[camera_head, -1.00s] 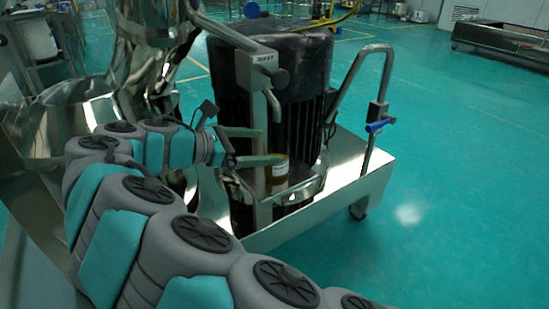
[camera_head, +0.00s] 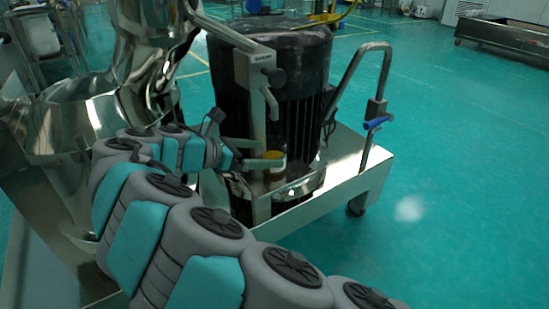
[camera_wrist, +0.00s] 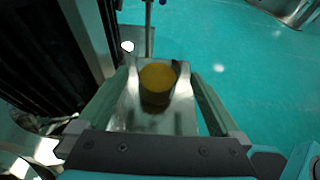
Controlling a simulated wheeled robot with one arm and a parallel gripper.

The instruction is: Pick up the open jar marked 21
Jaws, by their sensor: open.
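The jar (camera_head: 274,158) has a yellow-brown top and stands on the steel platform beside the black ribbed motor. In the wrist view the jar (camera_wrist: 157,84) shows a round yellow-brown top surface and a dark side. No marking on it can be read. My gripper (camera_head: 255,154) is open, with its two greenish fingers reaching toward the jar from the left. In the wrist view the fingers of my gripper (camera_wrist: 158,76) lie on either side of the jar, with a visible gap on each side. Part of the jar is hidden behind a finger in the head view.
The black motor (camera_head: 300,100) stands close behind the jar. A steel post with a clamp handle (camera_head: 258,70) rises right by my gripper. The steel platform (camera_head: 345,165) has a push rail with a blue grip (camera_head: 376,123). Open green floor lies to the right.

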